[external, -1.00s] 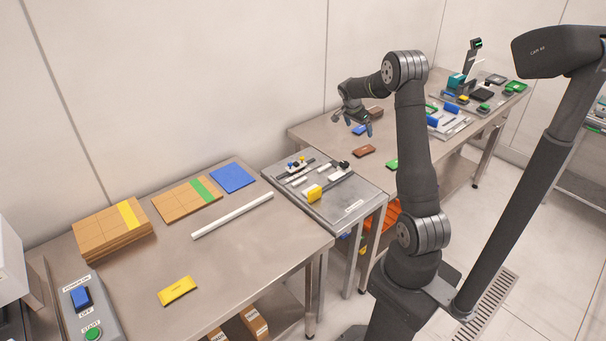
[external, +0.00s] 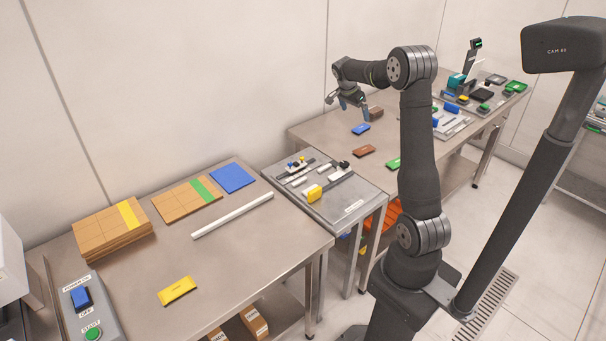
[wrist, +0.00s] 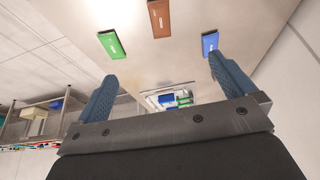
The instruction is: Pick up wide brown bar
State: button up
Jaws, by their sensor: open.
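A flat brown bar (external: 364,151) lies on the right-hand table in the external view. A thicker brown block (external: 375,113) stands farther back, beside my gripper; I cannot tell from the pictures which is the wide one. My gripper (external: 354,107) is open and empty above the back left part of that table. In the wrist view, a brown bar (wrist: 160,17) lies at the top edge, partly cut off, beyond the open fingers (wrist: 163,72).
A blue bar (external: 360,129) and a green bar (external: 394,163) lie near the brown bar. They also show in the wrist view, blue (wrist: 210,42) and green (wrist: 111,44). Trays with small parts (external: 450,122) stand at the right. A grey fixture (external: 352,205) is at the left.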

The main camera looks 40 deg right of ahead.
dwell(0.3)
jog(key=c, duration=0.6)
jog(key=shift+c, duration=0.2)
jog(key=m+y, duration=0.1)
jog(key=y, duration=0.3)
send_over(361, 150)
notch_tip(361, 150, down, 4)
jog(key=shift+y, duration=0.3)
notch_tip(361, 150, down, 12)
jog(key=shift+w+d+f, duration=0.1)
jog(key=shift+f, duration=2.65)
